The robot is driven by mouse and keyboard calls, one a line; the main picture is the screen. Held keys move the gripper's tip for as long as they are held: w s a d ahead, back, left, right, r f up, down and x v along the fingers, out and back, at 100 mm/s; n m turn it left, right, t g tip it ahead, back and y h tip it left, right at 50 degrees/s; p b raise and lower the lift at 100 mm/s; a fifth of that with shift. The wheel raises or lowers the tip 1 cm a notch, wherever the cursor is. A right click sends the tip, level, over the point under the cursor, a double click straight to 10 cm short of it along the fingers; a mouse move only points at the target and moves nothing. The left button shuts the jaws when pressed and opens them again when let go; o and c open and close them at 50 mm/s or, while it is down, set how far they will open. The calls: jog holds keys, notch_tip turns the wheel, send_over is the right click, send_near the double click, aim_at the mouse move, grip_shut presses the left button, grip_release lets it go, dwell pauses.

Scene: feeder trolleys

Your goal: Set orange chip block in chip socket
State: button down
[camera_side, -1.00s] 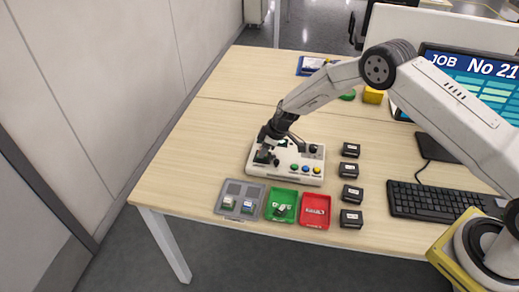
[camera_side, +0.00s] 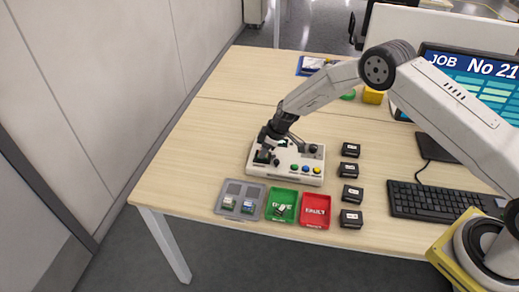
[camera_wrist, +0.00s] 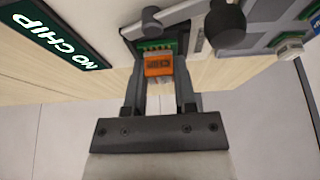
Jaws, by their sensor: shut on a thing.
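My gripper (camera_side: 264,152) is at the left end of the white test device in the side view. In the wrist view my gripper (camera_wrist: 160,85) is shut on the orange chip block (camera_wrist: 158,65), which sits between its two fingers. The block is at the green chip socket (camera_wrist: 155,46), over or in it; I cannot tell if it is fully seated. In the side view the block is hidden by my gripper. The white device (camera_side: 312,178) has coloured buttons and a dark knob.
A grey compartment tray (camera_side: 231,187) with small chips, a green tray (camera_side: 281,193) holding a chip, and a red tray (camera_side: 315,212) stand in front of the device. Several black boxes (camera_side: 350,171) line its right. A dark-ended lever (camera_wrist: 226,20) is close beside the socket.

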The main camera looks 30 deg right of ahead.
jog(key=shift+f, duration=0.3)
jog(key=shift+c, duration=1.7)
grip_release()
jog(key=shift+v, duration=3.9)
